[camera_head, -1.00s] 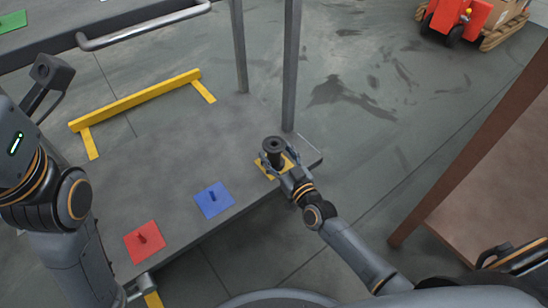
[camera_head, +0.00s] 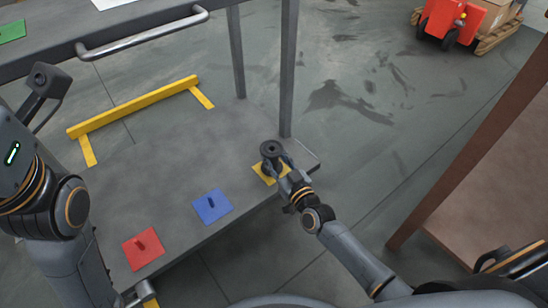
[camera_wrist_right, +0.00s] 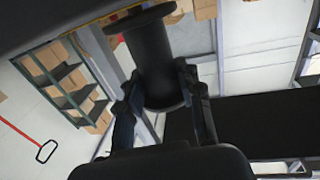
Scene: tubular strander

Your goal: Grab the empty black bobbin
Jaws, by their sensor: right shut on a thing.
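The black bobbin (camera_head: 271,149) stands at the right end of the grey table, over a yellow square plate (camera_head: 259,172). It shows large in the right wrist view (camera_wrist_right: 158,60), a dark cylinder with wide flanges. My right gripper (camera_head: 281,163) is shut on the bobbin, one finger on each side of it. The fingers (camera_wrist_right: 160,85) also show in the wrist view, around the part nearer my wrist. I cannot tell whether the bobbin touches the plate.
The grey table (camera_head: 165,165) also carries a blue plate (camera_head: 220,208) and a red plate (camera_head: 135,255), each with a small peg. A yellow rail (camera_head: 130,108) lies at its far side. Grey posts (camera_head: 289,70) rise behind the bobbin. A brown surface (camera_head: 490,190) stands at right.

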